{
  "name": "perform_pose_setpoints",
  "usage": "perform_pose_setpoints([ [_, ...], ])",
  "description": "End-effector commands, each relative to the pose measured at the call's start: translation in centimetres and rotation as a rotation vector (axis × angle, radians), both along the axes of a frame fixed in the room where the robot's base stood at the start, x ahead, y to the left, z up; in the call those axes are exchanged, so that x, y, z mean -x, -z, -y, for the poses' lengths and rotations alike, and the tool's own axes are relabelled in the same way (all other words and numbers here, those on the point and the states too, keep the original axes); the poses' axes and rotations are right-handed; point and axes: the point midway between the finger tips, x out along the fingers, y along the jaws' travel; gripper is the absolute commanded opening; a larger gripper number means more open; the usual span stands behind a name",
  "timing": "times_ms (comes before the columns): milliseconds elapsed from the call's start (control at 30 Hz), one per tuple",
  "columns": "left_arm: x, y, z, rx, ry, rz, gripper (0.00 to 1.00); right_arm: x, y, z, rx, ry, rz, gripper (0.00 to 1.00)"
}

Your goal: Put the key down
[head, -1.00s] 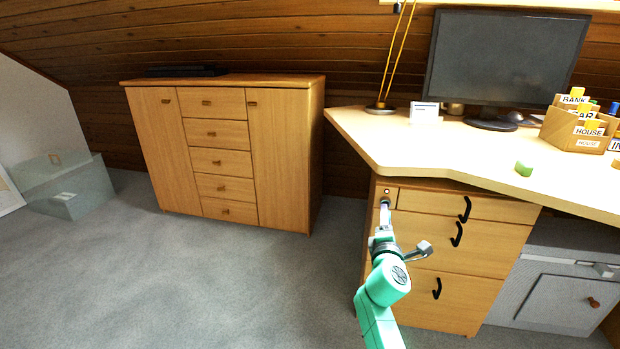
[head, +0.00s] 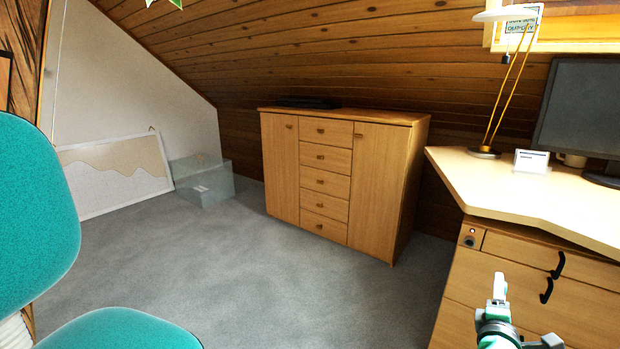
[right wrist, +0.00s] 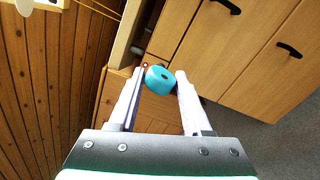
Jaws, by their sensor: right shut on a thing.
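The key (right wrist: 159,80) shows in the right wrist view as a rounded blue piece with a dark hole, between my two fingertips. My right gripper (right wrist: 157,83) is shut on it. In the head view my right gripper (head: 499,288) is in front of the desk drawers, below and to the right of the drawer lock (head: 470,238) in the picture. The key cannot be made out there. The desk top (head: 490,185) is above the gripper's level. My left gripper is not in view.
A lamp (head: 484,152), a white card (head: 531,160) and a monitor (head: 590,110) stand on the desk. The near-left desk top is bare. A wooden cabinet (head: 335,180) stands behind. A teal chair (head: 35,220) is at the left. Grey floor lies open between.

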Motion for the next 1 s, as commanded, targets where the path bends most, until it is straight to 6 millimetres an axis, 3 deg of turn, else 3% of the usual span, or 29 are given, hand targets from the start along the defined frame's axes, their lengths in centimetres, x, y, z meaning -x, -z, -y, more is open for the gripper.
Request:
perform_pose_setpoints([
  [33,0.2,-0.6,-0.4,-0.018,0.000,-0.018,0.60,0.2,-1.6,-0.4,0.003,-0.005,-0.002,0.00],
  [267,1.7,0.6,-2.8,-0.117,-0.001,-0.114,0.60,1.1,-5.1,-3.0,0.002,-0.043,-0.002,0.00],
  [467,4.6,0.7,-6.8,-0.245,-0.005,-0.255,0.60,2.9,-9.9,-7.4,0.003,-0.127,-0.007,0.00],
  [667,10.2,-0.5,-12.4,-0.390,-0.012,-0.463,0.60,7.0,-14.6,-14.6,0.008,-0.304,-0.013,0.00],
  [800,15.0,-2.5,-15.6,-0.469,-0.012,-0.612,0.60,11.3,-17.2,-19.8,0.005,-0.455,-0.013,0.00],
  [1000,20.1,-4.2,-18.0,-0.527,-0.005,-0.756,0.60,16.4,-18.8,-24.6,-0.002,-0.605,-0.005,0.00],
])
